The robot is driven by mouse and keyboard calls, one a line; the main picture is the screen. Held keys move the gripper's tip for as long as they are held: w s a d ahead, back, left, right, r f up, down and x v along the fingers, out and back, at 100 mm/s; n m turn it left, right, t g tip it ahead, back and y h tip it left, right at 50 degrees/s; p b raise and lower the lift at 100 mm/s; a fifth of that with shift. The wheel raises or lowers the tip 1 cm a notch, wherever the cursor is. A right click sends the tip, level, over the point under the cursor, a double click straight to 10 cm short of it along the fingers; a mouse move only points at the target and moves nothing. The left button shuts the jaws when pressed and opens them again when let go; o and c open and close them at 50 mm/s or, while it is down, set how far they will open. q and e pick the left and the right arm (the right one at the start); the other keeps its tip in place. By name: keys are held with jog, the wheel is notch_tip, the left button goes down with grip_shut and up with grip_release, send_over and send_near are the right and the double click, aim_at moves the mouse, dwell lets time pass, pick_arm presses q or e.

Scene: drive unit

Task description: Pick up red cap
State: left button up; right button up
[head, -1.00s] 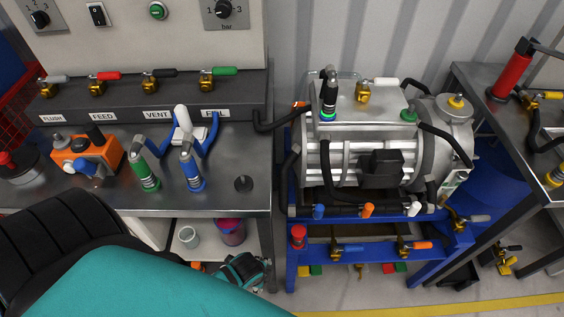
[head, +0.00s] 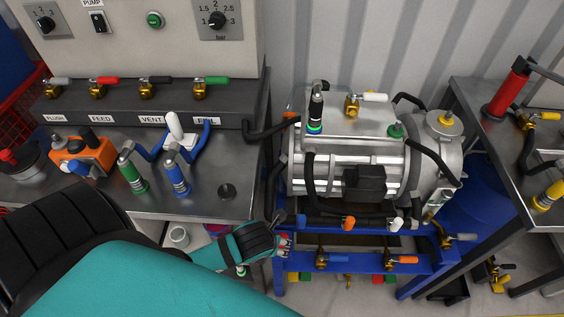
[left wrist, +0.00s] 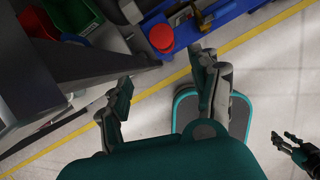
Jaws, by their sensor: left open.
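The red cap (left wrist: 161,38) is a round red piece at the blue frame under the motor. In the head view the red cap (head: 285,242) shows only as small patches behind the fingers of my left gripper (head: 279,241). In the left wrist view my left gripper (left wrist: 162,82) is open with nothing between its fingers. The cap lies ahead of the fingertips there, apart from them. My right gripper (left wrist: 283,140) seems to show at the lower right of the left wrist view, over the floor; its opening is unclear.
The blue frame (head: 376,268) carries valves with blue and orange handles close to the cap. The steel workbench (head: 205,203) stands left of my left gripper. Black hoses hang around the motor (head: 335,140). A yellow floor line (left wrist: 113,111) crosses the floor.

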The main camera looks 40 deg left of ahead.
pick_arm(q)
jog(key=shift+w+d+b+x, duration=0.15)
jog(key=shift+x, duration=2.55)
jog(key=shift+w+d+b+x, duration=0.1)
jog(key=shift+d+x, duration=0.05)
jog(key=shift+x, duration=2.6)
jog(key=shift+w+d+b+x, duration=0.1)
jog(key=shift+w+b+x, duration=0.05)
jog(key=shift+x, duration=2.55)
jog(key=shift+r, duration=0.15)
grip_shut()
